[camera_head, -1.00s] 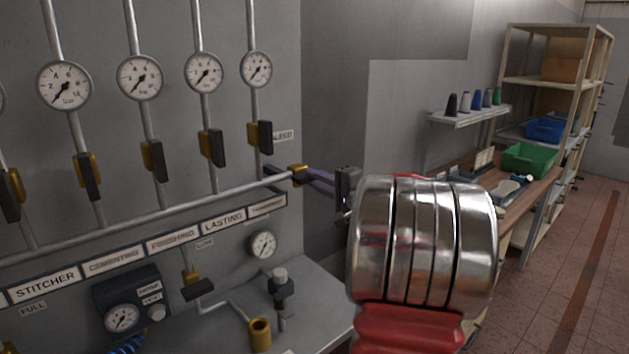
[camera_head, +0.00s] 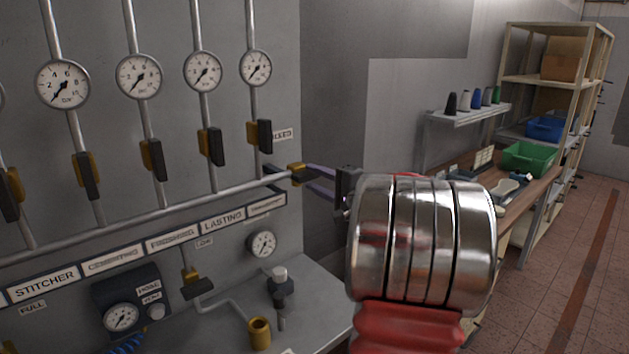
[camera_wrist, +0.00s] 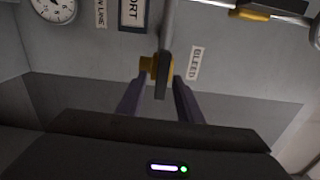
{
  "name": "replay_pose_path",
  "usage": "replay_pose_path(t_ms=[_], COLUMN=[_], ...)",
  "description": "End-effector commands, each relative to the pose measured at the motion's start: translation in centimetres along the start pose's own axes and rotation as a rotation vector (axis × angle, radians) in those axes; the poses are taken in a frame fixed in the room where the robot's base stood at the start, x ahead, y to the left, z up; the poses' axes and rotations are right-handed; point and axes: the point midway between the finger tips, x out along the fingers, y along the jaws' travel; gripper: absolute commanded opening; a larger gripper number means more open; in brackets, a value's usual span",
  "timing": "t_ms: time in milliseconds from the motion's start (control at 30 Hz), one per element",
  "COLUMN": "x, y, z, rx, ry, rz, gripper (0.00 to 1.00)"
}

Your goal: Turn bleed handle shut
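The bleed valve has a brass body (camera_head: 297,174) at the right end of the long grey pipe, beside the panel's right edge. In the wrist view, its dark bleed handle (camera_wrist: 161,78) lies roughly in line with the pipe, beside the brass body. The BLEED label (camera_wrist: 193,62) is just to its right. My gripper (camera_wrist: 161,82) is open, with one purple-grey finger on each side of the handle. Gaps seem to show on both sides; contact is not clear. In the head view my gripper (camera_head: 316,183) is at the valve, and the handle is hard to make out there.
Several gauges and dark-handled valves line the panel, with the nearest upright handle (camera_head: 265,136) above the bleed valve. A small gauge (camera_head: 262,244) and a brass cup (camera_head: 259,333) are below. A workbench with a green bin (camera_head: 527,158) stands to the right.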

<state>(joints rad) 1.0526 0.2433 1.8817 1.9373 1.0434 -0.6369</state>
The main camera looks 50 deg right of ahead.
Motion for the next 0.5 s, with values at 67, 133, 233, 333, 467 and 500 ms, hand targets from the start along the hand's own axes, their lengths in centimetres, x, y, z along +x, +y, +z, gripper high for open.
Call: replay_pose_path(t_ms=[67, 133, 233, 333, 467, 500], x=[0.0, 0.0, -0.3, -1.0, -2.5, -3.2], y=[0.0, -0.1, -0.1, -0.1, -0.1, -0.1], z=[0.0, 0.1, 0.0, 0.0, 0.0, 0.0], rx=[-0.001, -0.001, -0.002, -0.002, -0.002, -0.002], ry=[-0.001, -0.001, -0.001, 0.000, 0.000, 0.001], rz=[-0.001, -0.001, -0.001, -0.001, -0.001, -0.001], gripper=[0.33, 0.33, 0.33, 0.33, 0.33, 0.33])
